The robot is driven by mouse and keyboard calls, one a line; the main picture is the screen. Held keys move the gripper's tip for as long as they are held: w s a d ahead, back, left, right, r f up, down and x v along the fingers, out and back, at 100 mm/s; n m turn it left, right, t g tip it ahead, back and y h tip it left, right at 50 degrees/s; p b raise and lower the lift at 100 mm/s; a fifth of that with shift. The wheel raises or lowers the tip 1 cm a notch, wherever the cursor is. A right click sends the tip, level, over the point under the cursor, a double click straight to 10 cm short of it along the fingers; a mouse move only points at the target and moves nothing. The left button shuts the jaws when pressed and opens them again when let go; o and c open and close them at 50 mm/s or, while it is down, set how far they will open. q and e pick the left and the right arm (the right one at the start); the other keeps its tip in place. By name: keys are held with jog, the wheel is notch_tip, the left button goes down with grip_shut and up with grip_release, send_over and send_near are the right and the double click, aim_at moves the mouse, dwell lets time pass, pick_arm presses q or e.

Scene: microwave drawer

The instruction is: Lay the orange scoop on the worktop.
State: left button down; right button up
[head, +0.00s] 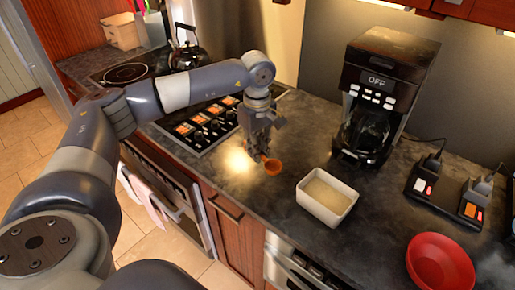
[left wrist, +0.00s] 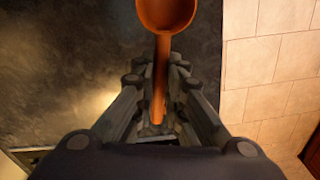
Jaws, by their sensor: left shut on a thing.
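The orange scoop (head: 273,167) shows in the head view just above or at the dark worktop (head: 245,190), left of the white tub. In the left wrist view the scoop's bowl (left wrist: 166,12) is at the top and its handle runs down between the fingers. My left gripper (head: 262,153) points down and is shut on the scoop's handle; its fingers also show in the left wrist view (left wrist: 160,100). I cannot tell whether the scoop touches the worktop. My right gripper is not in view.
A white tub (head: 327,197) with pale contents stands right of the scoop. Behind it is a coffee maker (head: 380,90) marked OFF. A red bowl (head: 440,262) and a dark charging stand (head: 448,195) are at the right. The hob (head: 205,125) lies left. Clear worktop surrounds the scoop's front.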

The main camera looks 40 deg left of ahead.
aim_at(257, 176)
pick_arm(q)
jog(key=shift+f+b, duration=0.55)
jog(key=shift+f, duration=0.4)
notch_tip(257, 176, down, 4)
jog(key=b, duration=0.2)
jog(key=shift+r+b, duration=0.25)
jog(key=shift+b, duration=0.1)
jog(key=shift+f+b, duration=0.6)
jog(key=shift+f, duration=0.15)
jog(key=shift+f+b, duration=0.35)
jog(key=shift+f, duration=0.15)
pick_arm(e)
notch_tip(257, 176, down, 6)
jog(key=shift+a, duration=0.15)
pick_arm(q)
jog(key=c, duration=1.3)
grip_release()
jog(key=shift+c, duration=0.2)
jog(key=shift+o, duration=0.2)
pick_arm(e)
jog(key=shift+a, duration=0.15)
pick_arm(q)
jog(key=o, duration=0.5)
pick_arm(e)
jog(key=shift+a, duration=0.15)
